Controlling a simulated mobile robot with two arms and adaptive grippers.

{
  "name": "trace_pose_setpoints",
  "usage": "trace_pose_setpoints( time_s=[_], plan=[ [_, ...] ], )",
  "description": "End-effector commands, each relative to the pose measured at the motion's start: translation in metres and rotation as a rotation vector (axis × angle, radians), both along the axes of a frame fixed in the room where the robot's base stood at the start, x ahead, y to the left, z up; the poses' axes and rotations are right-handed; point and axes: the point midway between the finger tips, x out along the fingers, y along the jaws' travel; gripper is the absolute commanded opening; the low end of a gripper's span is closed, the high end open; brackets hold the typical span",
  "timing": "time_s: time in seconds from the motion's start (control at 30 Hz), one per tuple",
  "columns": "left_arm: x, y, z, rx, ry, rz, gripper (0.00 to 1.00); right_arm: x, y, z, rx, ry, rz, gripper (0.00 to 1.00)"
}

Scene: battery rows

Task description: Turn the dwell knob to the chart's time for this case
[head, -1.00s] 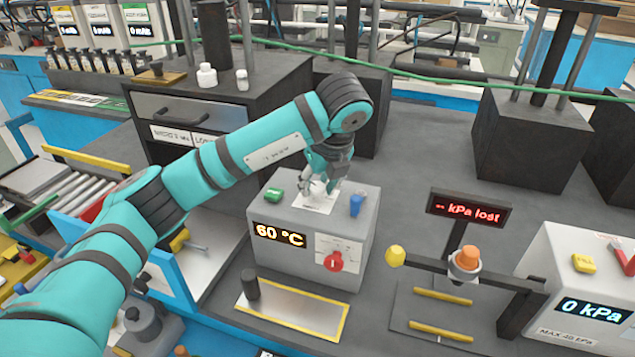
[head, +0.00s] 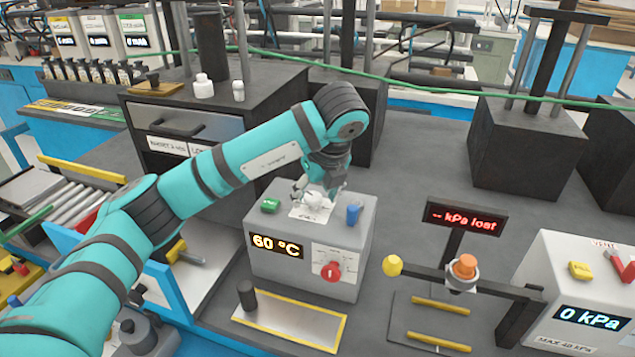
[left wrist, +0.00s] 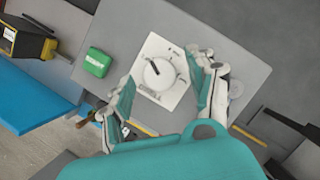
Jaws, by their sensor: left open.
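The white round dwell knob (left wrist: 158,73) sits on a white dial plate (left wrist: 172,98) on top of a grey box (head: 262,215). A dark pointer line shows on the knob; the plate's marks are too small to read. My left gripper (head: 318,195) is above the plate, pointing down. In the left wrist view its two fingers (left wrist: 162,92) are open, one to each side of the knob, with a gap visible on both sides. The chart is not readable in these views. My right gripper is not in view.
The box's front has a 60 °C display (head: 277,245) and a red knob (head: 331,271). A green button (head: 270,205) and a blue part (head: 353,214) stand on its top. To the right are a "-- kPa lost" sign (head: 463,216) and an orange-topped post (head: 464,266).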

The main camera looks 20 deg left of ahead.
Motion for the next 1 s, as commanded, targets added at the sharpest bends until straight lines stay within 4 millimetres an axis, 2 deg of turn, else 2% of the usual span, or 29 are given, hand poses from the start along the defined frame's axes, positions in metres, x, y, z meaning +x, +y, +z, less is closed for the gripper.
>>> trace_pose_setpoints(
  time_s=[0.17, 0.5, 0.7, 1.0],
  plan=[
    [-0.006, -0.005, 0.026, 0.003, -0.008, 0.001, 0.58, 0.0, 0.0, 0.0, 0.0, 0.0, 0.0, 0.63],
    [-0.025, -0.025, 0.09, 0.002, -0.008, -0.001, 0.58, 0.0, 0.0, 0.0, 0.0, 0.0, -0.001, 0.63],
    [-0.031, -0.03, 0.107, 0.0, -0.004, 0.001, 0.58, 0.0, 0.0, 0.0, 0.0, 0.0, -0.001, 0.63],
    [-0.032, -0.031, 0.109, 0.0, -0.002, 0.001, 0.58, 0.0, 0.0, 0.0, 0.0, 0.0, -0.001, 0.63]
  ],
)
